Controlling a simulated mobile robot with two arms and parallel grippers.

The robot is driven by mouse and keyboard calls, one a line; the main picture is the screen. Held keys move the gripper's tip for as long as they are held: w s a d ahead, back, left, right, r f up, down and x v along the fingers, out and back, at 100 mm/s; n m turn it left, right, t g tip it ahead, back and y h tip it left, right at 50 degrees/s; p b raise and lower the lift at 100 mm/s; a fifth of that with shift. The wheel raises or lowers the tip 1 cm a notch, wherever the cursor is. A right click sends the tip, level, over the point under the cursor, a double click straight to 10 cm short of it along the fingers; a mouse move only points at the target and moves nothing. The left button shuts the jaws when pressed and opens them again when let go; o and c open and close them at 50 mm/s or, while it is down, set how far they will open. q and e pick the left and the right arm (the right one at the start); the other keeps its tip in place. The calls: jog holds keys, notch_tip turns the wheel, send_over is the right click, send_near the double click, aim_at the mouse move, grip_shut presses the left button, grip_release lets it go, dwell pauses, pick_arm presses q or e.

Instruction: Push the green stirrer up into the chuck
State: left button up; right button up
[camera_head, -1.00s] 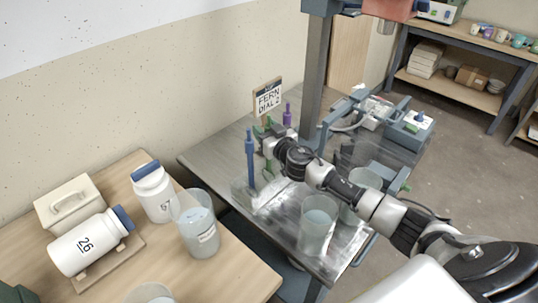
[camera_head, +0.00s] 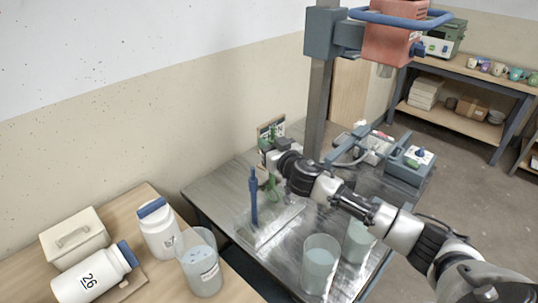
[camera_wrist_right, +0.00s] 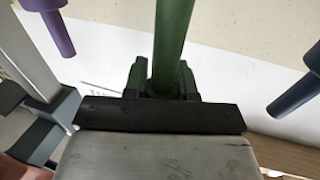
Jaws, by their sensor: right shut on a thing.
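My right gripper (camera_head: 268,163) is shut on the green stirrer (camera_head: 272,190), over the stand at the table's far left. In the right wrist view, the green shaft (camera_wrist_right: 174,40) rises from between the dark fingertips (camera_wrist_right: 163,85). In the head view, green shows above and below the gripper; the lower end is small and hard to make out. The chuck (camera_head: 385,71) is a grey metal piece under the red mixer head (camera_head: 395,44), up and to the right, apart from the stirrer. It looks empty. My left gripper is out of view.
A blue stirrer (camera_head: 253,197) stands upright in the stand (camera_head: 268,228) beside my gripper. A purple stirrer (camera_wrist_right: 55,35) shows in the wrist view. The mixer column (camera_head: 319,115) stands right of the gripper. Clear buckets (camera_head: 320,264) stand nearer. A sign (camera_head: 266,130) is partly hidden.

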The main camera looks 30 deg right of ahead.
notch_tip(320, 180, up, 10)
jog(key=p, duration=0.8)
dwell(0.3)
dwell(0.4)
